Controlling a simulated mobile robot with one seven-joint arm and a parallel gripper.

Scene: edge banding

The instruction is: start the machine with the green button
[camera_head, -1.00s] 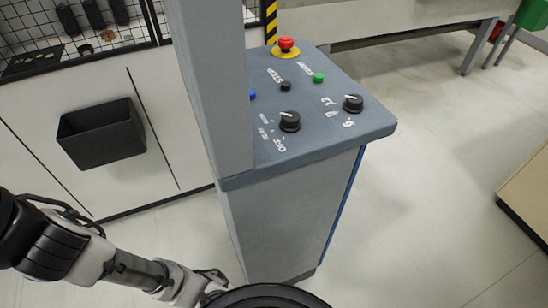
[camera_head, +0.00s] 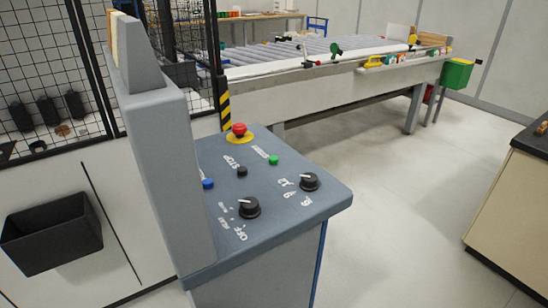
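The green button (camera_head: 273,160) sits on the sloped top of the grey-blue control console (camera_head: 285,222), beside a white label that appears to read START. A black button (camera_head: 242,171) next to a STOP label is to its left. A red mushroom button (camera_head: 239,130) on a yellow base is behind them. Two black rotary knobs (camera_head: 249,207) (camera_head: 309,181) are nearer the front, and a blue button (camera_head: 208,183) is at the left by the upright post. My gripper is not in view now.
A grey post (camera_head: 165,180) rises at the console's left side. A black bin (camera_head: 52,232) hangs on the white panel at left. A long roller table (camera_head: 330,85) stands behind. A dark-topped counter (camera_head: 515,190) is at right. The floor between console and counter is clear.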

